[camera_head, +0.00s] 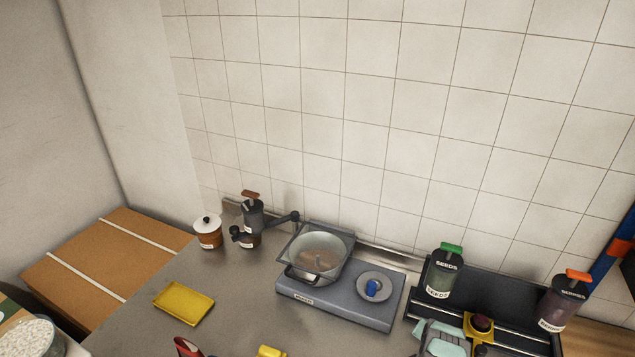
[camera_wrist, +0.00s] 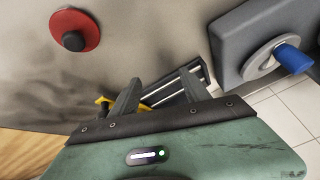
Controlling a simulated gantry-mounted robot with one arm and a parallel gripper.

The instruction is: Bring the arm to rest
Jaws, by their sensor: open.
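My gripper (camera_wrist: 158,88) is open in the wrist view, its two dark fingers spread apart with nothing held between them. Behind the fingers are dark rails of a black rack (camera_wrist: 206,72) and part of a yellow thing (camera_wrist: 103,102). In the head view a pale teal part of my arm shows at the bottom edge, in front of the black rack (camera_head: 510,339); the fingertips cannot be made out there.
A grey appliance (camera_head: 340,304) carries a clear pan (camera_head: 320,255) and a blue knob (camera_head: 373,288). The rack holds a green-lidded seeds jar (camera_head: 443,272) and an orange-lidded berries jar (camera_head: 562,302). A yellow tray (camera_head: 184,303) lies left. A red disc (camera_wrist: 85,42) lies on the metal.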

